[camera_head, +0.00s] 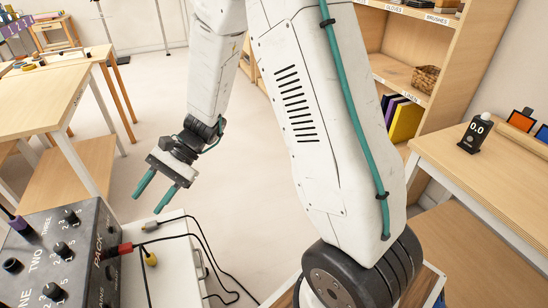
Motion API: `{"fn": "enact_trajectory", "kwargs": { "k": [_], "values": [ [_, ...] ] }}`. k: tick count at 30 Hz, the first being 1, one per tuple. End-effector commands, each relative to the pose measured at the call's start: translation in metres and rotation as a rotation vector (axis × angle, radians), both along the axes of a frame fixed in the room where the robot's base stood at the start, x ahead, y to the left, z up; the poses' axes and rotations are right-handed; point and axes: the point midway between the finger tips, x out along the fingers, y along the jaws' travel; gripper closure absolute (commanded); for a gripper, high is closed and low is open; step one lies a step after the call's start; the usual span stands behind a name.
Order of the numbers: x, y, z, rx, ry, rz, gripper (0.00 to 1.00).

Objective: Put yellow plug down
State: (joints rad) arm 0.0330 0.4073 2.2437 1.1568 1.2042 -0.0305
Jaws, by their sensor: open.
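My gripper (147,204) is open, with two teal fingers pointing down and to the left. Nothing shows between the fingers. Below it, a yellow plug (151,259) on a black cable lies by the right side of the dark grey box. A red plug (122,248) sits in the side of the grey box (70,250).
The box carries black knobs and a purple plug (18,224). Black cables trail over the cabinet's right edge. A wooden table (50,90) stands at left, shelves (435,60) at back right, and a desk with a black device (475,133) at right. The floor between is clear.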

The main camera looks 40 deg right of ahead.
Motion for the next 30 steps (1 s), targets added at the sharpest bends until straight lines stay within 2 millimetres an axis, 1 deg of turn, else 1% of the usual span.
{"fn": "enact_trajectory", "kwargs": {
  "k": [1, 3, 5, 6, 8, 12, 14, 18, 21, 25, 27, 30],
  "values": [
    [-0.014, -0.004, 0.022, -0.032, -0.054, 0.056, 0.55],
    [-0.035, -0.011, 0.045, -0.084, -0.118, 0.137, 0.55],
    [-0.053, -0.018, 0.062, -0.134, -0.174, 0.205, 0.55],
    [-0.066, -0.024, 0.073, -0.169, -0.211, 0.247, 0.55],
    [-0.084, -0.033, 0.087, -0.225, -0.264, 0.309, 0.55],
    [-0.126, -0.059, 0.114, -0.372, -0.387, 0.443, 0.55],
    [-0.143, -0.071, 0.123, -0.441, -0.436, 0.494, 0.55],
    [-0.180, -0.102, 0.141, -0.614, -0.546, 0.599, 0.55],
    [-0.203, -0.124, 0.149, -0.737, -0.610, 0.656, 0.55],
    [-0.222, -0.146, 0.157, -0.864, -0.667, 0.705, 0.55],
    [-0.229, -0.154, 0.160, -0.910, -0.686, 0.719, 0.55],
    [-0.234, -0.161, 0.161, -0.948, -0.699, 0.731, 0.55]
  ]
}}
